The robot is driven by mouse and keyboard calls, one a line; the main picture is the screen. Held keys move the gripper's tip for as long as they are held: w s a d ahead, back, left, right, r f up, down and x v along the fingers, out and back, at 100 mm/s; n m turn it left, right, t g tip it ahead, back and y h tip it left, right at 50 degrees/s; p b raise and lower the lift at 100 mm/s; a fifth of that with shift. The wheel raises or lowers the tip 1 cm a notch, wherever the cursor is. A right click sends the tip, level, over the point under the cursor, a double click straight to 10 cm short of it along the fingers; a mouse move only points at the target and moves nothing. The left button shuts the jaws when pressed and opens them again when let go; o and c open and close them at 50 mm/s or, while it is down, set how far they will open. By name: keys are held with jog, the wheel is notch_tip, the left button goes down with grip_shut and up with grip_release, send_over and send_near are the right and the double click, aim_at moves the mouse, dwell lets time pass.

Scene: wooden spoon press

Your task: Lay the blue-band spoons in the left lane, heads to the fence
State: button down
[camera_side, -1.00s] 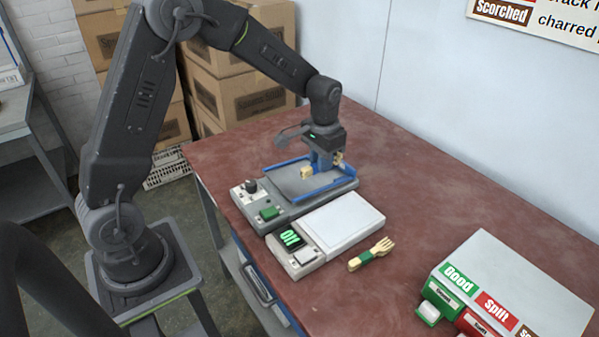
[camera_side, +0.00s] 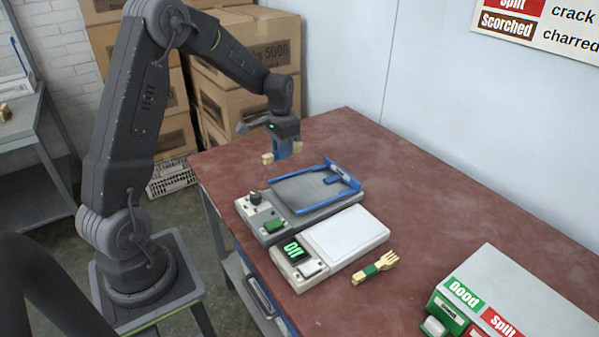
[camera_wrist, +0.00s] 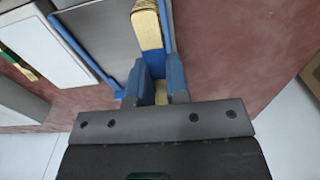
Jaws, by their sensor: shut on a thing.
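My gripper (camera_side: 283,150) is shut on a wooden bundle with a blue band, the blue-band spoons (camera_side: 267,158). In the wrist view, the spoons (camera_wrist: 147,28) lie between the blue fingers (camera_wrist: 156,85), with a rounded, layered end pointing up the picture. The fingers cover part of the band. The lane and fence cannot be told with certainty; a white and blue fixture (camera_side: 10,82) on the left bench is cut off by the picture's edge.
The grey tray (camera_side: 290,190) with blue rails is empty. A scale (camera_side: 345,235) with a lit green display stands in front of it. A green-band fork bundle (camera_side: 375,267) lies to its right. A labelled sorting box (camera_side: 510,290) stands right. Cartons (camera_side: 245,80) stand behind.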

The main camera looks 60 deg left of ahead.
aim_at(299, 182)
jog(key=w+d+f, duration=0.2)
jog(key=w+d, duration=0.1)
jog(key=shift+w+f, duration=0.2)
jog(key=shift+f, duration=2.15)
jog(key=shift+f, duration=0.3)
jog(key=c, duration=1.1)
grip_release()
